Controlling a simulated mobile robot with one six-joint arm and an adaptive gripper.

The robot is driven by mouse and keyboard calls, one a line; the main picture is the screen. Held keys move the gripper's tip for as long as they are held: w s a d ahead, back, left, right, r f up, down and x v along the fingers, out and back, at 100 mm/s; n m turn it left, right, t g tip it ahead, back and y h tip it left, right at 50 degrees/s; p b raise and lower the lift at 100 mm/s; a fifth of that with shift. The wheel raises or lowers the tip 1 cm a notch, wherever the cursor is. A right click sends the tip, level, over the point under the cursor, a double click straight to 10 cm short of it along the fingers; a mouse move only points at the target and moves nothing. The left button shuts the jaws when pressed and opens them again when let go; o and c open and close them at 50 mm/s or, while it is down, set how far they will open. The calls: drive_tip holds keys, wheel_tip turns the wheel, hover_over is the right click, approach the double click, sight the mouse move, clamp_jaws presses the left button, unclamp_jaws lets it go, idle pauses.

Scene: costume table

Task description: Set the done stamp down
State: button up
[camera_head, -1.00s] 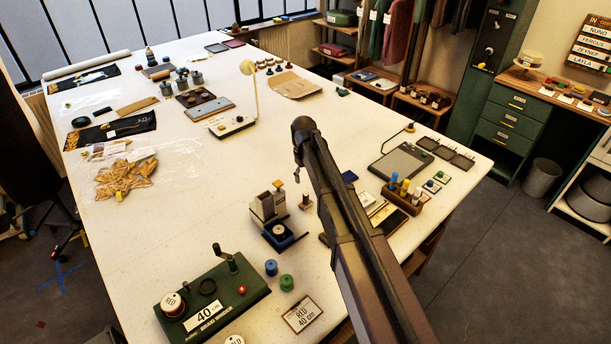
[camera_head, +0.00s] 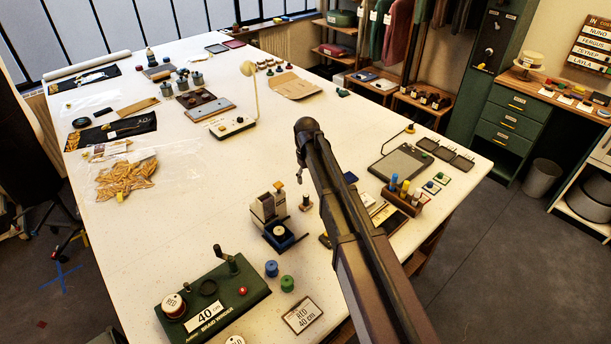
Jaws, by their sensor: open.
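My arm reaches out over the white table, and my gripper (camera_head: 300,177) hangs from its far end, small in the picture. Its fingers are partly hidden by my arm and appear to hold nothing. A small stamp-like piece with a wooden top (camera_head: 306,203) stands upright on the table just below and right of my gripper, apart from it in the picture. It may be the done stamp, but no label on it can be read. Left of it stands a cream and dark device (camera_head: 264,207) with a blue base.
A green braid winder (camera_head: 212,300) stands at the front left, with blue (camera_head: 271,268) and green (camera_head: 287,283) spools beside it. A wooden rack of bottles (camera_head: 402,197) and a grey pad (camera_head: 399,163) lie at the right.

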drive_tip(key=s+d+m, duration=0.7)
drive_tip(key=s+d, duration=1.4)
drive_tip(key=s, duration=0.2)
drive_tip(key=shift+d, duration=0.4)
drive_tip(key=shift+f, duration=0.1)
wheel_tip(320, 180, down, 5)
drive_tip(key=b, duration=0.5)
drive_tip(key=shift+r, duration=0.2)
